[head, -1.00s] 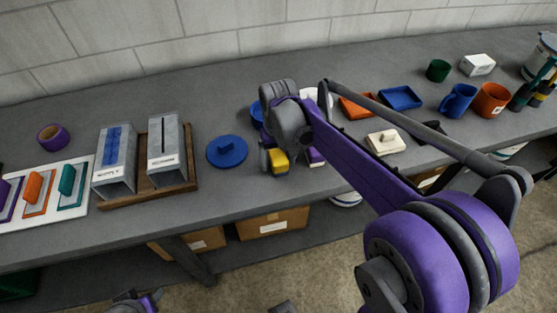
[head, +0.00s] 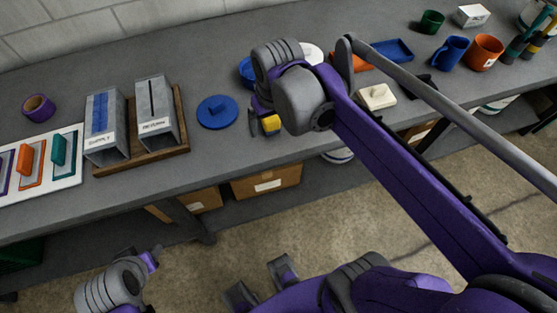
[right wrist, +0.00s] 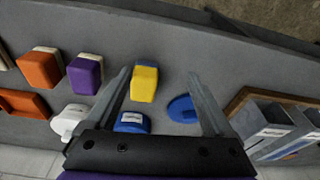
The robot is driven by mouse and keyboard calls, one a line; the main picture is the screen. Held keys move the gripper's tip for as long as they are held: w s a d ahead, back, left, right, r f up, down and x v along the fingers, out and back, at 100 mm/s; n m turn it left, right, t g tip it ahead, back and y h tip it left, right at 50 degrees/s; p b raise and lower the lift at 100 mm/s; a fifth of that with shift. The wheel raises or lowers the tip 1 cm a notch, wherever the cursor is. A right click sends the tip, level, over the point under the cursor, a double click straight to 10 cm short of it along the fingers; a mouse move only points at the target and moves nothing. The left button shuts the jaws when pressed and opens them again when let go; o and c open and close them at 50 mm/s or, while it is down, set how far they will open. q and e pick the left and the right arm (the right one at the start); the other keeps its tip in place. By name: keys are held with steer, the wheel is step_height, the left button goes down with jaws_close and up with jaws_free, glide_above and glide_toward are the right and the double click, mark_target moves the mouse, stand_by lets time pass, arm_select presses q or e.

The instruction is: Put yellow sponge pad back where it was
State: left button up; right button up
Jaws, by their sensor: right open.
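The yellow sponge pad (head: 270,124) stands on the grey bench, partly hidden behind my right wrist in the head view. Nothing is held. My left arm's end (head: 150,259) shows low at the left of the head view, away from the bench; its jaws are not clear.
Purple (right wrist: 85,74) and orange (right wrist: 39,69) pads stand in line beside the yellow one. A labelled blue tub (right wrist: 132,122), a blue lid (head: 217,112) and a white cup (right wrist: 70,120) are close. SUPPLY (head: 106,128) and RETURN (head: 157,112) holders stand left; bench front is clear.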

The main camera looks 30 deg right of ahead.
steer(key=s+a+f+n+t, duration=0.1)
steer(key=s+a+f+t, duration=0.2)
steer(key=s+f, duration=0.6)
steer(key=shift+s+a+f+n, duration=0.25)
steer(key=shift+s+f+n, duration=0.05)
steer(key=shift+s, duration=0.25)
